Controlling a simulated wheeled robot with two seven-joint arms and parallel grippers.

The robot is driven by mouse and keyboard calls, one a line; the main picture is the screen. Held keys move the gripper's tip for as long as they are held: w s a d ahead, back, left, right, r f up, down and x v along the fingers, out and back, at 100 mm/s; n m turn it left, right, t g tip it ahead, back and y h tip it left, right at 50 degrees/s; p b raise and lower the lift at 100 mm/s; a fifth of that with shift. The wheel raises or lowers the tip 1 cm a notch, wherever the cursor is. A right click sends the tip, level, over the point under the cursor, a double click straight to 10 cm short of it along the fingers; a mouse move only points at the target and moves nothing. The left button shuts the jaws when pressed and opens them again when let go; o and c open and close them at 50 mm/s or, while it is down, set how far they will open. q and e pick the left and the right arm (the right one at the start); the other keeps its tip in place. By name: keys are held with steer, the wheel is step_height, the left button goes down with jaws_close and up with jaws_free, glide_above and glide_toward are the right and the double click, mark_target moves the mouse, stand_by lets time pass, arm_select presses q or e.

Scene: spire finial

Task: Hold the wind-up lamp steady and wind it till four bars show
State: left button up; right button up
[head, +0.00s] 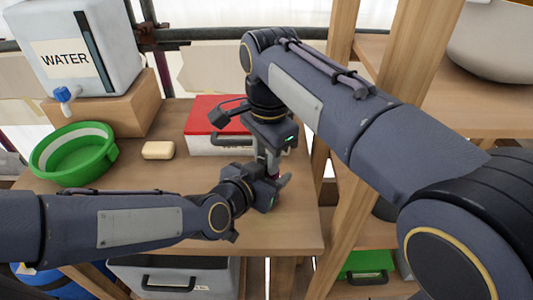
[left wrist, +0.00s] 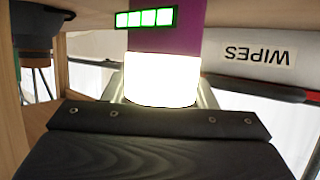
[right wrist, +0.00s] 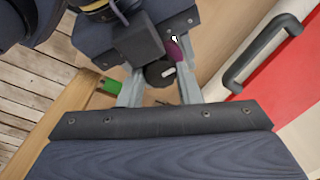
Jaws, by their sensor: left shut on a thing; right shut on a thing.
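The wind-up lamp shows in the left wrist view as a purple body (left wrist: 165,42) with a bright white glowing section (left wrist: 160,80). Its green-edged display (left wrist: 146,18) shows several lit bars filling the row. My left gripper (left wrist: 162,98) is shut on the lamp around the white section. My right gripper (right wrist: 160,88) is shut on the dark winding knob (right wrist: 158,73), with part of the purple lamp (right wrist: 176,50) just beyond it. In the head view the lamp is mostly hidden between my two grippers, the right one (head: 270,150) above the left one (head: 277,184).
A red-lidded box (head: 213,112) stands close behind my grippers. A soap bar (head: 158,150), a green basin (head: 72,158) and a water container (head: 100,50) on a wooden block are to the left. A wooden post (head: 360,150) stands to the right. The front tabletop (head: 295,235) is clear.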

stand_by(0.4)
steer(key=o, duration=1)
steer(key=shift+r, duration=0.1)
steer(key=r, duration=1.2)
steer(key=shift+s+d, duration=0.15)
steer(key=shift+s, duration=0.1)
steer(key=shift+f, duration=0.1)
